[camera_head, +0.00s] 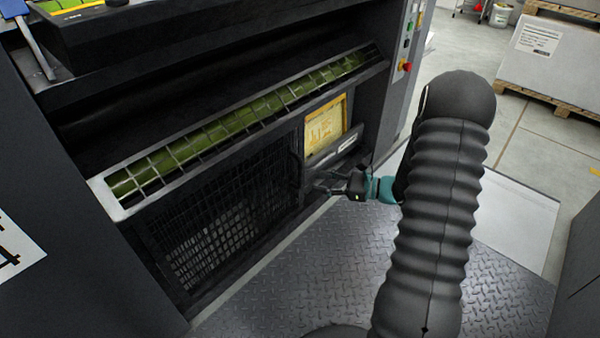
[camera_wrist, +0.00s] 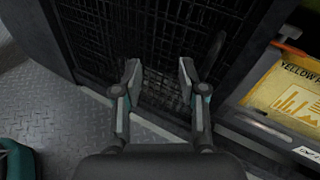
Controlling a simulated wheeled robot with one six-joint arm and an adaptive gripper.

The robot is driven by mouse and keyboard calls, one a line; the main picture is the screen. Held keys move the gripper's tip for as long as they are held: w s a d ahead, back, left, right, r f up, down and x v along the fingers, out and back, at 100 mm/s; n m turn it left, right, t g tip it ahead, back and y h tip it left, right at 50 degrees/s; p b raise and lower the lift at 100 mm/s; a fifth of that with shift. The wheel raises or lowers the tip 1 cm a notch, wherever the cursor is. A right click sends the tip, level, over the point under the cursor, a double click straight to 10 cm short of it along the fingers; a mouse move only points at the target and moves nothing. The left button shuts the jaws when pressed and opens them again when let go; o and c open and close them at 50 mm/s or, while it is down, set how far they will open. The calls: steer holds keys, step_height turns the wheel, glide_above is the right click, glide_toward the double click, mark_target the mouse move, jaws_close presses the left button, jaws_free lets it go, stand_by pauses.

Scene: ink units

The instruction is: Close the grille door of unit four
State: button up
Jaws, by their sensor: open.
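My gripper (camera_head: 325,182) is at the door's right end, low down. In the wrist view my gripper (camera_wrist: 160,75) is open, its two fingers apart and pointing at the mesh. Nothing shows held between them. I cannot tell whether a finger touches the mesh.
A yellow labelled panel (camera_head: 326,123) sits in the bay right of the door. Tread-plate floor (camera_head: 290,280) lies clear in front. A control strip with a red button (camera_head: 406,66) is at upper right. A loaded pallet (camera_head: 545,60) stands behind.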

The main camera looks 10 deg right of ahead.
mark_target(300, 183)
steer(key=w+d+f+m+t+h, duration=0.1)
steer(key=w+d+f+m+t, duration=0.2)
steer(key=d+f+m+t, duration=0.25)
steer(key=shift+n+g, duration=0.25)
steer(key=shift+g, duration=0.3)
steer(key=x, duration=0.4)
steer(key=f+x, duration=0.1)
steer(key=x, duration=0.8)
steer(key=shift+w+f+p, duration=0.15)
steer(key=shift+f+p, duration=0.05)
steer(key=shift+p, duration=0.15)
jaws_close()
